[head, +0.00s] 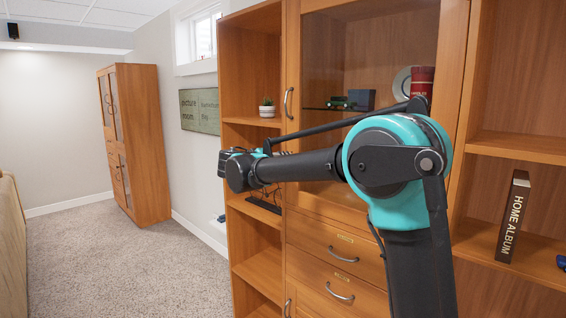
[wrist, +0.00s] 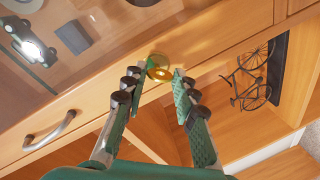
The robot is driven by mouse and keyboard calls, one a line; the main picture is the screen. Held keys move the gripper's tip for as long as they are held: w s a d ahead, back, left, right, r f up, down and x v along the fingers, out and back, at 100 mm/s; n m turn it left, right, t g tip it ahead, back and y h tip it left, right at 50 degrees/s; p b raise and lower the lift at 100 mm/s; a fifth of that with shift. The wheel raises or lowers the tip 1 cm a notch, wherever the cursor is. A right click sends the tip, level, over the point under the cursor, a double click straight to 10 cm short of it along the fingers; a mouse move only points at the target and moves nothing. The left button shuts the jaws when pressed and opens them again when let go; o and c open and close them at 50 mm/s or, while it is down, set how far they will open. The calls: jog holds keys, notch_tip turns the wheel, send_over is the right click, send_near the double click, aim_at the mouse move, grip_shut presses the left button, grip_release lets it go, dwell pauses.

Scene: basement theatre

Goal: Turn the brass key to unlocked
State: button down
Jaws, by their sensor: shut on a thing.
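The brass key (wrist: 153,63) shows in the wrist view at a round brass lock plate (wrist: 163,75) on the wooden frame of the glass cabinet door. My gripper (wrist: 158,77) has one finger on each side of the key and is shut on it, with a visible width between the fingertips. The fingers hide part of the key, and I cannot tell its exact angle. In the head view the key and the fingers are hidden behind my arm. The glass door (head: 350,50) looks closed.
A curved metal handle (wrist: 49,131) is on the same door frame. A bicycle ornament (wrist: 252,77) stands on the open shelf beside it. Carpet (head: 120,255) lies open at left.

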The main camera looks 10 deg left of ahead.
jog(key=shift+w+a+n+g+h, duration=0.1)
jog(key=shift+n+g+h, duration=0.25)
jog(key=shift+n, duration=1.2)
jog(key=shift+a+n+g+h, duration=0.1)
jog(key=shift+n+g+h, duration=0.25)
jog(key=shift+n, duration=1.2)
jog(key=c, duration=1.2)
grip_release()
jog(key=v, duration=1.2)
